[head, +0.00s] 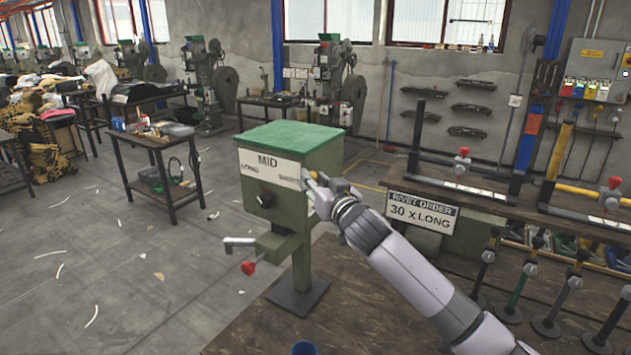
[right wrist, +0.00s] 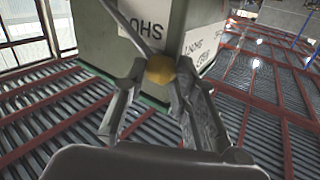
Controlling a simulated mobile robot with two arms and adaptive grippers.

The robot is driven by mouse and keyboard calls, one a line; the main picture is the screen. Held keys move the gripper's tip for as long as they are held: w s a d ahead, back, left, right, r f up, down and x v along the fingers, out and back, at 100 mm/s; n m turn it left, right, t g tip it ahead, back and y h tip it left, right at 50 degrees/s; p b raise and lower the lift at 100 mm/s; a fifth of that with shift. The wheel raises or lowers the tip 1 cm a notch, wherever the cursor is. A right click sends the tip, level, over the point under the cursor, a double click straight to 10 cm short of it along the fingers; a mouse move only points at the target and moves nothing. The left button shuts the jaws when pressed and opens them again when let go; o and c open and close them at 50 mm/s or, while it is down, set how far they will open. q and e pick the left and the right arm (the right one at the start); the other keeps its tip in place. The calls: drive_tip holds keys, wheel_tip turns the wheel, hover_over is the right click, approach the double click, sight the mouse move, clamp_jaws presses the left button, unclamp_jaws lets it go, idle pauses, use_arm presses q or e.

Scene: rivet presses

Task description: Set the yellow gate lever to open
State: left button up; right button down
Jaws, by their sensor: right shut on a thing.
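The green dispenser box (head: 262,181) stands on a post on the bench, with the labels LONG, MID and SHORT on it. The box also fills the top of the right wrist view (right wrist: 105,42). My right gripper (head: 315,184) is at the right side of the box, beside the SHORT label. In the right wrist view, its fingers (right wrist: 158,80) are closed around the yellow ball knob (right wrist: 160,68) of the gate lever. The dark lever rod (right wrist: 128,22) runs up and left from the knob. In the head view my gripper mostly hides the lever. My left gripper is not in view.
A spout and a red-knobbed handle (head: 249,267) stick out low on the box's left. A sign (head: 422,212) reads RIVET ORDER 30 x LONG. Several black-footed hand tools stand at the bench's right. A blue cup (head: 304,348) is at the front edge.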

drive_tip(key=f+n+b, duration=0.2)
drive_tip(key=b, duration=0.2)
drive_tip(key=s+f+n+t+y+b, duration=0.1)
drive_tip(key=f+b, duration=0.1)
drive_tip(key=b, duration=0.2)
drive_tip(key=a+f+n+t+y+b, duration=0.1)
drive_tip(key=f+n+b, duration=0.1)
drive_tip(key=b, duration=0.3)
drive_tip(key=shift+s+f+n, duration=0.2)
drive_tip(key=shift+f+n, duration=0.1)
drive_tip(key=shift+f, duration=0.15)
use_arm(q)
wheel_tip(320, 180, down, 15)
drive_tip(key=b, duration=0.2)
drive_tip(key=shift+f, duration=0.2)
use_arm(e)
drive_tip(key=shift+f+n+t+y, duration=0.4)
drive_tip(key=shift+f+n+y, duration=0.1)
drive_tip(key=shift+n, duration=0.3)
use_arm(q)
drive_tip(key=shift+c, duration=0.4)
